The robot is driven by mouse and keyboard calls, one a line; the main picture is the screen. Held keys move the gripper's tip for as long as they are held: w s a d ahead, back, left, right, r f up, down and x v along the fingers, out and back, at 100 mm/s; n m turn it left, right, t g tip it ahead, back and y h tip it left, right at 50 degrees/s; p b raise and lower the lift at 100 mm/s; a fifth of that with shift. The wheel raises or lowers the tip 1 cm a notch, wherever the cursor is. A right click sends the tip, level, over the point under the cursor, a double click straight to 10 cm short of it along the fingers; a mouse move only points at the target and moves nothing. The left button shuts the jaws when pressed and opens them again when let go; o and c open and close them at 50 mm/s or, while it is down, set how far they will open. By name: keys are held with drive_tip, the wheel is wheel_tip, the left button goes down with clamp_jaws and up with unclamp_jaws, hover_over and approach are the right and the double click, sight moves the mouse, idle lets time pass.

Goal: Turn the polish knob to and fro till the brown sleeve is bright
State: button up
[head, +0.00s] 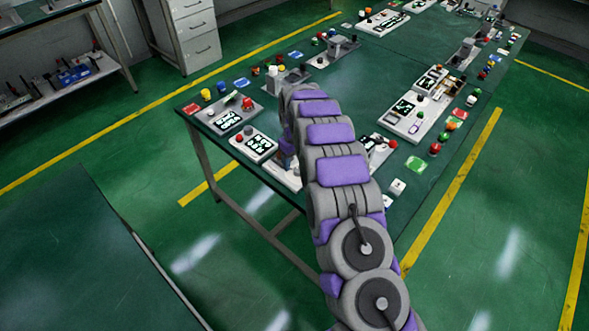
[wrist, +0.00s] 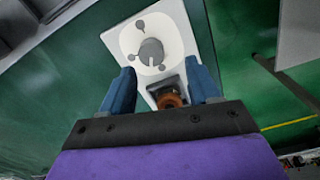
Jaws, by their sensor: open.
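In the wrist view, the grey polish knob (wrist: 152,52) sits on a round pale dial with dark marks, on a white panel (wrist: 180,18). The brown sleeve (wrist: 170,100) stands in a dark holder at the near end of that panel. My gripper (wrist: 163,84) is open, its two blue fingers on either side of the holder and sleeve. The knob lies beyond the fingertips, with nothing held. Whether the fingers touch the panel I cannot tell.
The green table (head: 345,78) carries several panels with buttons and displays along its edges; its middle is clear. A display panel (head: 254,145) stands left of my arm, another (head: 415,112) to the right. A drawer cabinet (head: 190,30) and a shelf (head: 65,78) stand at the back left.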

sight(298, 169)
drive_tip(key=d+f, duration=0.1)
drive_tip(key=f, duration=0.1)
drive_tip(key=d+f, duration=0.1)
drive_tip(key=f, duration=0.1)
drive_tip(key=shift+d, duration=0.1)
drive_tip(key=shift+a, duration=0.85)
drive_tip(key=shift+c, duration=0.8)
drive_tip(key=shift+d, duration=0.65)
drive_tip(key=c, duration=0.6)
drive_tip(key=shift+a+r, duration=0.1)
drive_tip(key=shift+a, duration=0.15)
drive_tip(key=shift+c, duration=1.4)
